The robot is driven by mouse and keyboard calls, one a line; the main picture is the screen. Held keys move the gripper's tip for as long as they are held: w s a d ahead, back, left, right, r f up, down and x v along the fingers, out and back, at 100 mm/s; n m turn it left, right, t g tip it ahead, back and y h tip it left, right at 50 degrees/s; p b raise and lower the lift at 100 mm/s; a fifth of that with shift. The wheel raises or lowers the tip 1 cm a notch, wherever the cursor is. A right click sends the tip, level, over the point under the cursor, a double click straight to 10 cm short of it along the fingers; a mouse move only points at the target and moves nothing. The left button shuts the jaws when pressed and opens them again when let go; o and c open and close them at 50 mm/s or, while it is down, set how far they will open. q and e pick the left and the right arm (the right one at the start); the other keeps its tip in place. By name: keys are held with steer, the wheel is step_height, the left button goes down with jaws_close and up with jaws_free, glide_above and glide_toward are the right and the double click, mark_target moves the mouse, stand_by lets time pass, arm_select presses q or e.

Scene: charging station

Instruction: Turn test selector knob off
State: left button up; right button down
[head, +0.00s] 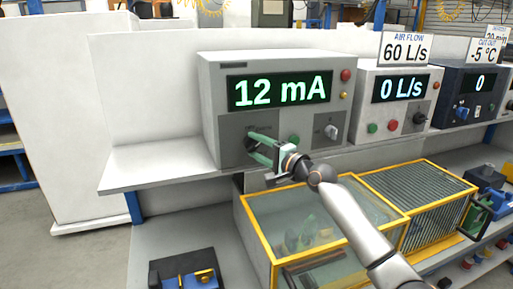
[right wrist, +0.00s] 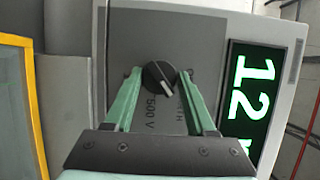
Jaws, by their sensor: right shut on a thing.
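The grey tester box (head: 265,60) stands on the white shelf, its green display reading 12 mA. My right gripper (head: 252,143) reaches the lower left of its front panel. In the right wrist view a black round selector knob (right wrist: 160,77) with a white pointer mark sits between the green fingers of the right gripper (right wrist: 158,82), which is shut on it. The label "500 V" shows beside the knob, and other lettering is partly covered by a finger. My left gripper is not in view.
A second knob (head: 331,131) and a green button (head: 294,141) are on the same panel. A red lamp (head: 346,75) is above right. A 0 L/s unit (head: 396,110) stands to the right. The shelf's left end (head: 150,165) is clear.

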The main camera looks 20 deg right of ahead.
steer(key=n, duration=0.2)
steer(key=n+g+h, duration=0.1)
steer(key=n, duration=0.1)
steer(key=shift+r+n+g, duration=0.1)
steer(key=shift+n+g, duration=0.2)
steer(key=shift+n, duration=0.1)
steer(key=shift+a+n+g+h, duration=0.15)
steer(key=shift+n+g+h, duration=0.25)
steer(key=shift+n+h, duration=1)
steer(key=shift+n, duration=0.4)
steer(key=shift+c, duration=1.1)
jaws_free()
steer(key=shift+r, duration=0.1)
steer(key=shift+s, duration=0.1)
steer(key=b+v, duration=0.2)
steer(key=v, duration=1)
steer(key=shift+d, duration=0.3)
steer(key=shift+s, duration=0.1)
